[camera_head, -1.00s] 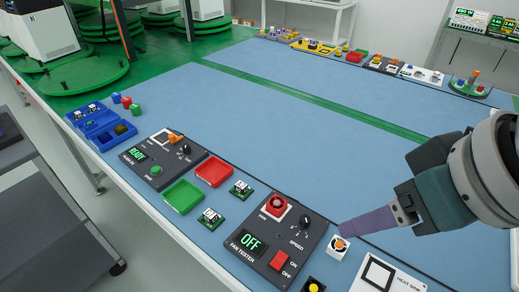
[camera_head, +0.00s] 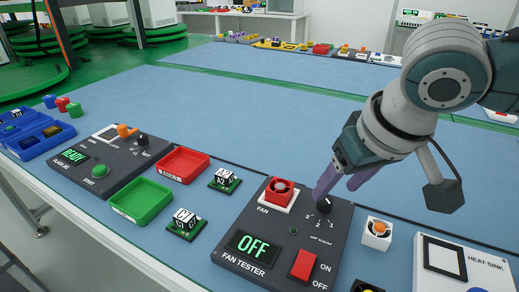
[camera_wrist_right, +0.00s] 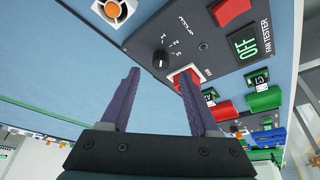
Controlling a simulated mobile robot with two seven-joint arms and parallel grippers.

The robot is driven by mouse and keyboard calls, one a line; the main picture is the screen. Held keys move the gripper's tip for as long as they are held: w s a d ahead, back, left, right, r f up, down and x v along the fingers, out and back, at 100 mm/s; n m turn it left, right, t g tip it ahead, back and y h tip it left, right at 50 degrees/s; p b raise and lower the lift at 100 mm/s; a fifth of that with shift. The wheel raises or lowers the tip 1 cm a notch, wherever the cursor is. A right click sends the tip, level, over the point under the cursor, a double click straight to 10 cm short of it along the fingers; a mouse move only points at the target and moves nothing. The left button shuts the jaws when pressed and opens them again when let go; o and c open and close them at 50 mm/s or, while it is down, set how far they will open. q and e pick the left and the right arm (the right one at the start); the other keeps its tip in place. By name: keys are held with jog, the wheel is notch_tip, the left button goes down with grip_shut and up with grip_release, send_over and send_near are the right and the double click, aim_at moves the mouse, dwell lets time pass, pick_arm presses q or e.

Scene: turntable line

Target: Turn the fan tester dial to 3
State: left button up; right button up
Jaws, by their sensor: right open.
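The fan tester (camera_head: 262,232) is a dark panel on the blue table, with a display reading OFF. Its black speed dial (camera_head: 324,205) sits at the upper right of the panel beside small printed numbers; I cannot tell which number it points to. My right gripper (camera_head: 338,190) is open and empty, its purple fingers just behind and above the dial. In the right wrist view the dial (camera_wrist_right: 160,60) shows between and beyond the open fingertips (camera_wrist_right: 158,76), apart from them. My left gripper is not in view.
On the tester are a red fan (camera_head: 279,189) and a red switch (camera_head: 303,265). A small white block with an orange top (camera_head: 376,232) and a heat sink box (camera_head: 462,262) stand right. Red (camera_head: 182,164) and green (camera_head: 141,200) trays lie left.

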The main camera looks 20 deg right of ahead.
aim_at(327, 199)
jog(key=b+x, duration=0.1)
jog(key=x, duration=0.3)
jog(key=shift+w+f, duration=0.1)
jog(key=shift+f, duration=0.2)
grip_shut()
dwell(0.3)
